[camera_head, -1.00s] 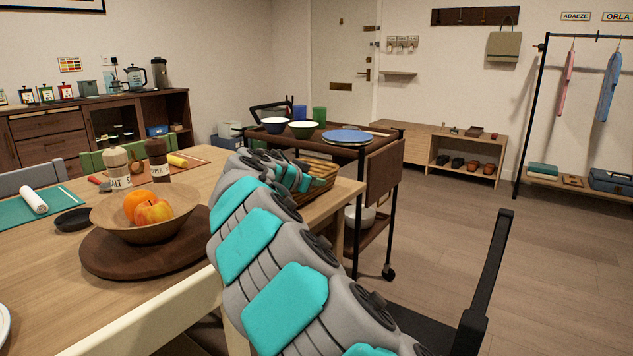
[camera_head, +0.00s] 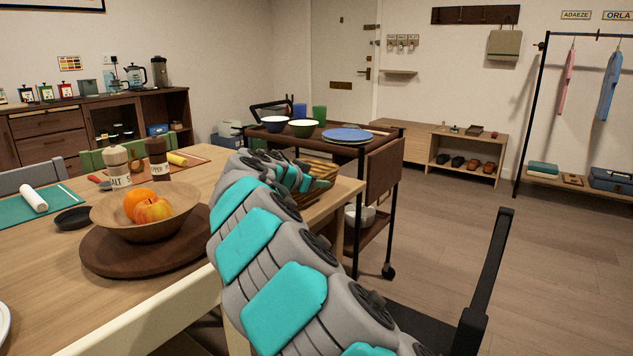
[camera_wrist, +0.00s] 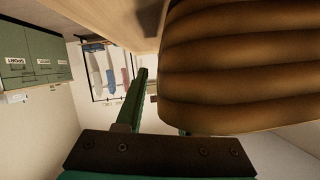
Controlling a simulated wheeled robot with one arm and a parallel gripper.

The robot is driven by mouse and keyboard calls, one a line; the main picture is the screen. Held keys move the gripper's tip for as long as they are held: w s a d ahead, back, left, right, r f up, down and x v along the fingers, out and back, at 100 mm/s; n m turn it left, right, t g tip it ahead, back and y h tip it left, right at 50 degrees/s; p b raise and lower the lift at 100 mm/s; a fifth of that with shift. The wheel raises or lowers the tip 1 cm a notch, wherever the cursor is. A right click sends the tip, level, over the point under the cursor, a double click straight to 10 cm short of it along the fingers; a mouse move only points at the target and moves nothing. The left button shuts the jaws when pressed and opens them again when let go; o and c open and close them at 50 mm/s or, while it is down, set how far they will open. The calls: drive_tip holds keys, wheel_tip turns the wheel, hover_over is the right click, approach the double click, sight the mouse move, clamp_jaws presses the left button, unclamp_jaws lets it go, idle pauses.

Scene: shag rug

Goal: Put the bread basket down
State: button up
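The bread basket (camera_head: 322,170) is a brown basket of rounded coils. In the head view it is at the table's far right corner, largely hidden behind my arm. In the wrist view the basket (camera_wrist: 240,70) fills the upper right, very close to the camera. My gripper (camera_head: 308,182) is at the basket's near left side. In the wrist view one green finger (camera_wrist: 136,100) shows just left of the basket, with a narrow gap between them. The other finger is almost wholly hidden behind the basket, so its grip is unclear. Any contact between basket and tabletop is hidden.
The wooden table (camera_head: 215,165) holds a fruit bowl (camera_head: 150,222) on a round board, two mills and a green mat (camera_head: 60,207). A dark trolley (camera_head: 370,150) with bowls and a blue plate stands just beyond the table's right end. Open floor lies right.

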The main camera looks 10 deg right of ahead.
drive_tip(key=shift+s+a+r, duration=0.2)
drive_tip(key=shift+s, duration=0.05)
drive_tip(key=b+v, duration=0.2)
drive_tip(key=v, duration=0.9)
drive_tip(key=shift+s+a+r, duration=0.1)
drive_tip(key=shift+s, duration=0.05)
